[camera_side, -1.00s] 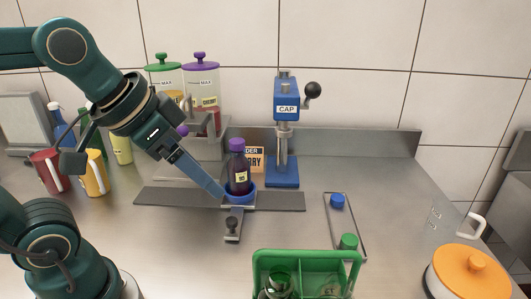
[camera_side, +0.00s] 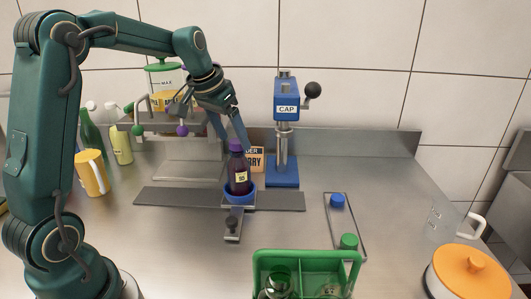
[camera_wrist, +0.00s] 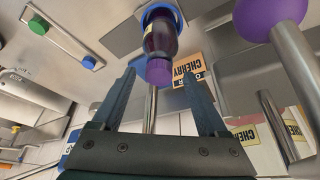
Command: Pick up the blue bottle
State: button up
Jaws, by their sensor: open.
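A dark purple bottle (camera_side: 239,178) with a purple cap and a pale label stands upright in a blue round holder (camera_side: 239,196). It also shows in the wrist view (camera_wrist: 160,38), its cap (camera_wrist: 159,72) appearing between my fingers. My gripper (camera_side: 235,143) is open and empty, angled down close to the cap; its fingers also show in the wrist view (camera_wrist: 158,76). I cannot tell whether the fingers touch the cap. No blue bottle is visible now; the blue bottle seen earlier at the far left back is hidden behind my arm.
A blue CAP press (camera_side: 287,105) stands right of the bottle, near my gripper. A pump rack (camera_side: 190,130) with purple and green knobs is behind left. A cap tray (camera_side: 344,225) and green crate (camera_side: 310,262) are in front right. A yellow mug (camera_side: 91,172) is left.

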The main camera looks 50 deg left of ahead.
aim_at(235, 141)
jog(key=shift+x, duration=1.7)
jog(key=shift+c, duration=0.3)
grip_shut()
jog(key=shift+r, duration=0.1)
